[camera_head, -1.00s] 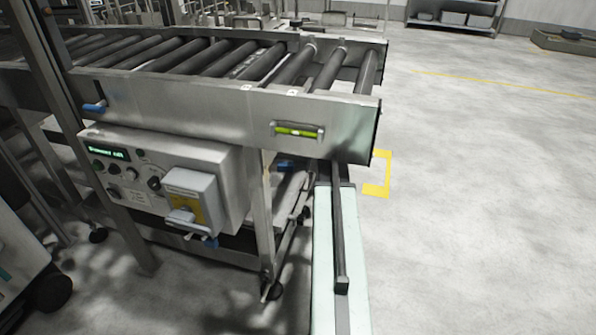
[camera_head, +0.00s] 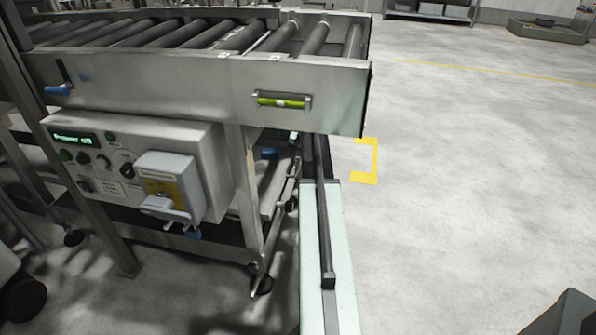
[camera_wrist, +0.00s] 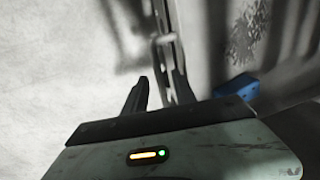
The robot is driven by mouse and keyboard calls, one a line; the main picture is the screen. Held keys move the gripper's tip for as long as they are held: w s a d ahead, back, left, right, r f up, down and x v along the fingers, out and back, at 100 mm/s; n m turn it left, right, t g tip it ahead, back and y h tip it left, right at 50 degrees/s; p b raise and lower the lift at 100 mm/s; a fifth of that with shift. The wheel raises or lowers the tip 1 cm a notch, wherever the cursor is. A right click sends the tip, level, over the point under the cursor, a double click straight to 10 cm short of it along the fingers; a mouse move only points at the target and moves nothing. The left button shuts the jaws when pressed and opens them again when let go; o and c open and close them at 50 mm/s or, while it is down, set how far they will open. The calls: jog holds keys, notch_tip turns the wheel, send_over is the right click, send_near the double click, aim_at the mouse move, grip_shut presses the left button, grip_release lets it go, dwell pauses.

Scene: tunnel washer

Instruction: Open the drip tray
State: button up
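In the head view, a grey, tray-like sheet (camera_head: 275,197) shows in part under the right end of the roller conveyor, with a small blue part (camera_head: 269,153) at its back. I take it for the drip tray, but frame legs hide much of it. In the wrist view, my gripper (camera_wrist: 161,77) is open, its two dark fingers apart. A slim metal bar with a loop-like fitting (camera_wrist: 163,45) lies just beyond and between the fingertips; contact cannot be told. A pale panel (camera_wrist: 205,50) and a blue block (camera_wrist: 236,88) are to the right. The head view does not show my fingers.
The roller conveyor (camera_head: 190,85) with a green level vial (camera_head: 283,101) stands above. A control box (camera_head: 135,165) with a grey switch housing (camera_head: 168,185) hangs left of the conveyor leg (camera_head: 246,190). The floor (camera_head: 470,180) to the right is open around a yellow corner mark (camera_head: 373,160).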

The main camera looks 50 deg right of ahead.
jog(key=shift+r, duration=0.1)
grip_shut()
jog(key=shift+s, duration=0.15)
dwell(1.1)
jog(key=shift+a, duration=0.15)
jog(key=shift+s, duration=0.15)
